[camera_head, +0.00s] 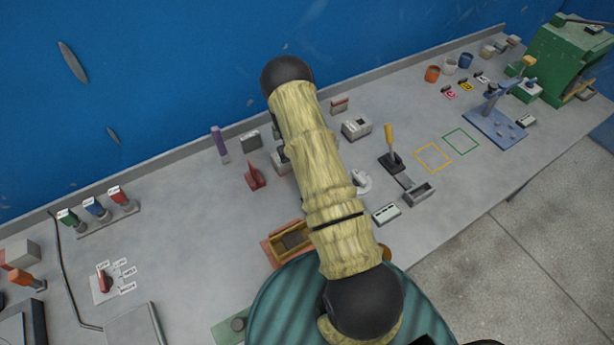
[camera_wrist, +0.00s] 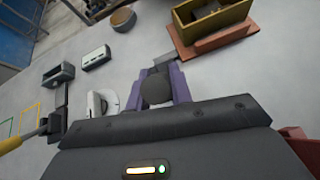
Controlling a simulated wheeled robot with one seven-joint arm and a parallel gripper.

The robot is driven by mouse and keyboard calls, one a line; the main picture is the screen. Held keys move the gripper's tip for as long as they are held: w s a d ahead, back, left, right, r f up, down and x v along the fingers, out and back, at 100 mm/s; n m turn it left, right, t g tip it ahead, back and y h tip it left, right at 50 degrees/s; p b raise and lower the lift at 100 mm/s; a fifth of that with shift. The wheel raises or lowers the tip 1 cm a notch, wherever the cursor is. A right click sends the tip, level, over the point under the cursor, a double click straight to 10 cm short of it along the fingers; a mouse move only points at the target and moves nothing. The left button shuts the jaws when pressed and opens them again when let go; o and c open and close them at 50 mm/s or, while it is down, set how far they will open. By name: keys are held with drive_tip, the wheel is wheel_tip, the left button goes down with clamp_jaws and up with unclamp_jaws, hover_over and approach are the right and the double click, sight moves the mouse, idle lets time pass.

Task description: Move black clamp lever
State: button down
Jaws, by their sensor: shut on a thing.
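In the wrist view, my gripper (camera_wrist: 157,84) has purple fingers closed around a dark round knob (camera_wrist: 156,90). The knob appears to be the end of the black clamp lever; its shaft and pivot are hidden. A grey block (camera_wrist: 164,59) shows just beyond the fingertips, and I cannot tell whether it belongs to the clamp. In the head view my own arm covers the gripper and the held knob. A grey block with a dark part (camera_head: 280,161) peeks out at the arm's left edge.
A red lever (camera_head: 254,175) stands left of my arm and a white round fitting (camera_head: 361,182) right of it. An orange tray (camera_head: 270,250) lies in front. A yellow-handled lever (camera_head: 389,139) and grey bin (camera_head: 419,194) stand farther right. Bench surface at left centre (camera_head: 185,245) is clear.

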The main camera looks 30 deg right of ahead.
drive_tip(key=shift+w, duration=0.1)
drive_tip(key=c, duration=1.7)
unclamp_jaws()
drive_tip(key=o, duration=0.4)
drive_tip(key=shift+w, duration=0.2)
drive_tip(key=shift+o, duration=0.2)
drive_tip(key=shift+s+a, duration=0.1)
drive_tip(key=shift+s, duration=0.15)
drive_tip(key=b+v, duration=0.3)
drive_tip(key=v, duration=0.4)
drive_tip(key=shift+w, duration=0.35)
drive_tip(key=shift+r, duration=0.1)
